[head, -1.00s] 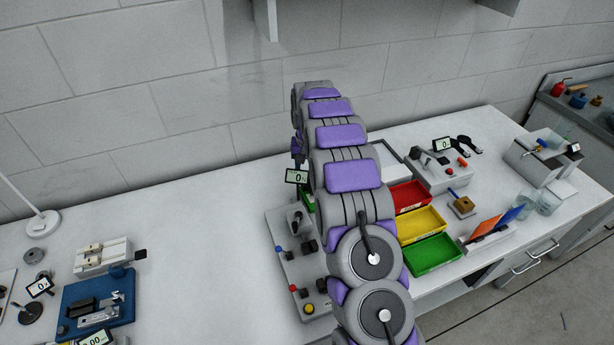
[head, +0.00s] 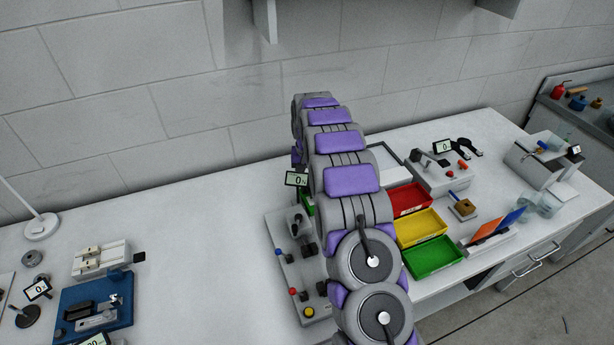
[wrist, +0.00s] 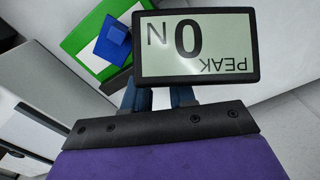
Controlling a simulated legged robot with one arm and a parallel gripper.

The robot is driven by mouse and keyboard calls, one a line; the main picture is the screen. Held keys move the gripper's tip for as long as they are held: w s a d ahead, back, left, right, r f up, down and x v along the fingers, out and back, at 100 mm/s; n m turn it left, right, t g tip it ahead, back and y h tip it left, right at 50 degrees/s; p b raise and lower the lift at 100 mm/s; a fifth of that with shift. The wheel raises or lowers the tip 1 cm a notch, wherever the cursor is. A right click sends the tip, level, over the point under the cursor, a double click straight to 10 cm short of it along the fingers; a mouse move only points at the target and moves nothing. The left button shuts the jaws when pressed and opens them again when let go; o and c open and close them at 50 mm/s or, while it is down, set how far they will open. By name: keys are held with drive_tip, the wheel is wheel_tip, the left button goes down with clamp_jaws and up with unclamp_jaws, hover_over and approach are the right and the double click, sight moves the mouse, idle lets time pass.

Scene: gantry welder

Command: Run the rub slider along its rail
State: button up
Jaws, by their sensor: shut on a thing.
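In the wrist view my gripper (wrist: 158,97) has two dark blue fingers, close together and running up behind a black-framed display (wrist: 196,47). The display reads 0 N PEAK, upside down. The fingers are shut on a part hidden behind it, which I take to be the rub slider. A blue block (wrist: 113,40) sits on a green and white plate (wrist: 83,35) just beyond the display. In the head view the display (head: 297,179) stands left of my arm, above a bit of green (head: 309,204). My arm hides most of the gripper and the rail.
A grey panel with coloured knobs (head: 287,275) lies in front of the display. Red (head: 408,198), yellow (head: 420,226) and green (head: 432,256) bins stand right of my arm. A blue fixture (head: 97,305) is at the left. The bench between fixture and panel is clear.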

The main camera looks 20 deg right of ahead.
clamp_jaws()
drive_tip(key=shift+d, duration=0.1)
drive_tip(key=d+p, duration=0.3)
drive_tip(key=d, duration=0.6)
drive_tip(key=shift+s+d, duration=0.1)
drive_tip(key=shift+d, duration=0.1)
drive_tip(key=shift+a, duration=0.2)
drive_tip(key=shift+o, duration=1.9)
unclamp_jaws()
drive_tip(key=o, duration=0.4)
drive_tip(key=shift+d, duration=0.35)
drive_tip(key=shift+a, duration=0.1)
